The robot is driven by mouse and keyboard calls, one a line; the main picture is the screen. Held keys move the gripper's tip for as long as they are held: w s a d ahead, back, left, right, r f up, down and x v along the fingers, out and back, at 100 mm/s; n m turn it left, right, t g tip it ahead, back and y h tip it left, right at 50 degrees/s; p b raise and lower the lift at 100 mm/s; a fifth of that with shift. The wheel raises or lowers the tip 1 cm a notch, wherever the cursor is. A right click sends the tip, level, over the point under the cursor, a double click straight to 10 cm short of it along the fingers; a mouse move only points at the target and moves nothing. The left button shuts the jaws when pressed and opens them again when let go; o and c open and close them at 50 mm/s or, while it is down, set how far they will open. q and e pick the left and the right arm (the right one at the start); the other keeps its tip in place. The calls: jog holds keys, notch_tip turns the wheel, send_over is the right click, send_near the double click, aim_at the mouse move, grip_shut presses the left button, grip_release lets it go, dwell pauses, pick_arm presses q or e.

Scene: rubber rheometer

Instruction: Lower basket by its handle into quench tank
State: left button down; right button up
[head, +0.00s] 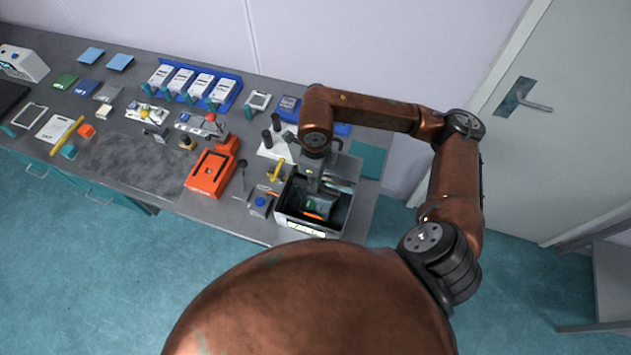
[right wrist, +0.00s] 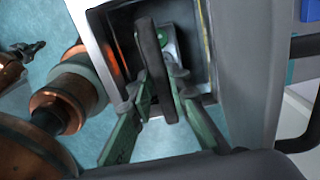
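The quench tank (head: 287,212) is an open, dark-lined metal box near the table's right front corner. It also shows in the right wrist view, with a pale rim (right wrist: 97,27). My right gripper (head: 313,183) points down into the tank's opening. In the right wrist view its two green fingers (right wrist: 160,92) close on both sides of a dark upright bar, which looks like the basket's handle (right wrist: 150,52). The basket itself is mostly hidden inside the tank; green and orange parts (head: 318,207) show there. Whether it touches the tank floor I cannot tell.
A blue-buttoned box (head: 260,205) and a yellow-handled item (head: 276,170) stand close left of the tank. An orange device (head: 211,172) is farther left. The table's front edge is close to the tank.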

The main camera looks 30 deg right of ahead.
jog(key=o, duration=0.4)
notch_tip(320, 180, up, 12)
dwell(0.6)
dwell(0.4)
